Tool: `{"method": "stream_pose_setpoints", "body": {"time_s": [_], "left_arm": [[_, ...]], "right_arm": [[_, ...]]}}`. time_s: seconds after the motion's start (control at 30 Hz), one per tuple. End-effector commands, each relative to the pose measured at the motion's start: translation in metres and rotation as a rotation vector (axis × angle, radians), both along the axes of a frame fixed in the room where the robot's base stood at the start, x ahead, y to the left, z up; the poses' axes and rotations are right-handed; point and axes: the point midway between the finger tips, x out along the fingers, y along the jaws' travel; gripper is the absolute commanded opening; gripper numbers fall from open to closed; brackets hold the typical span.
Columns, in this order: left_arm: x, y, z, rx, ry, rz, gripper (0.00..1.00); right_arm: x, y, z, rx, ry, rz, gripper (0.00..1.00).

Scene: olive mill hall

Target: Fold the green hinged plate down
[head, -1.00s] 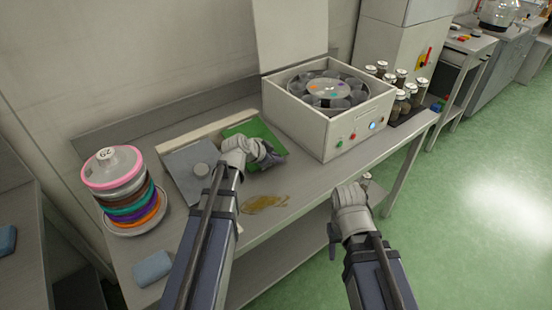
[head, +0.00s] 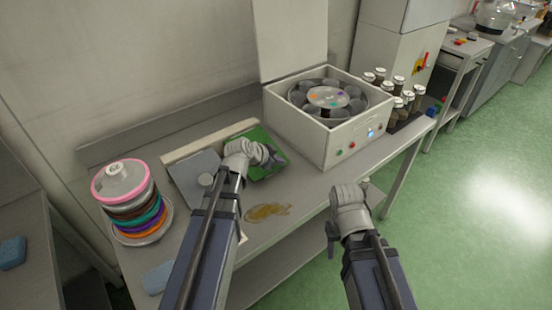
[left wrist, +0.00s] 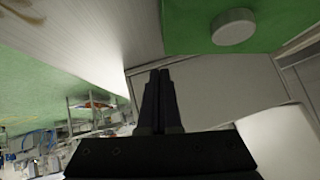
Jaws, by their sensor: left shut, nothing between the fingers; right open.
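The green hinged plate (head: 264,173) is at the middle of the bench, partly hidden by my left gripper in the head view. In the left wrist view the green plate (left wrist: 188,28) is at the top, with a round pale knob (left wrist: 233,27) on it. I cannot tell its exact tilt. A grey plate (head: 188,172) with a knob lies to its left, along the same pale strip (head: 205,140). My left gripper (head: 272,157) is shut and empty, over or against the green plate; contact is unclear. My right gripper (head: 332,240) is open, in front of the bench's edge.
A white box (head: 345,148) with a round rotor and raised lid stands right of the plates. A stack of coloured rings (head: 124,183) stands left. A yellowish spill (head: 266,212) and a blue sponge (head: 158,277) lie toward the front. Several dark jars (head: 398,85) stand beyond the box.

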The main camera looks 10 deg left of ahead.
Motion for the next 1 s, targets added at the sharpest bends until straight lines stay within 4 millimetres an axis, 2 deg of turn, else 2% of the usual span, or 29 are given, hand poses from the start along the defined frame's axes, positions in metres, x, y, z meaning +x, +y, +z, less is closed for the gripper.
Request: {"method": "stream_pose_setpoints", "body": {"time_s": [0.03, 0.1, 0.3, 0.4, 1.0], "left_arm": [[-0.013, 0.005, 0.017, -0.001, 0.000, 0.005, 0.00], [-0.024, 0.009, 0.027, -0.001, -0.001, 0.006, 0.00], [-0.051, 0.020, 0.054, -0.002, -0.001, 0.005, 0.00], [-0.058, 0.024, 0.060, -0.001, -0.001, 0.004, 0.00], [-0.062, 0.025, 0.061, -0.002, 0.000, 0.001, 0.00]], "right_arm": [[0.000, 0.000, 0.017, 0.000, 0.000, 0.000, 0.50], [0.000, 0.000, 0.027, 0.000, 0.000, 0.000, 0.50], [0.000, 0.000, 0.053, 0.000, 0.000, 0.000, 0.50], [0.000, 0.000, 0.060, 0.000, 0.000, 0.000, 0.50], [0.000, 0.000, 0.061, 0.000, 0.000, 0.000, 0.50]]}}
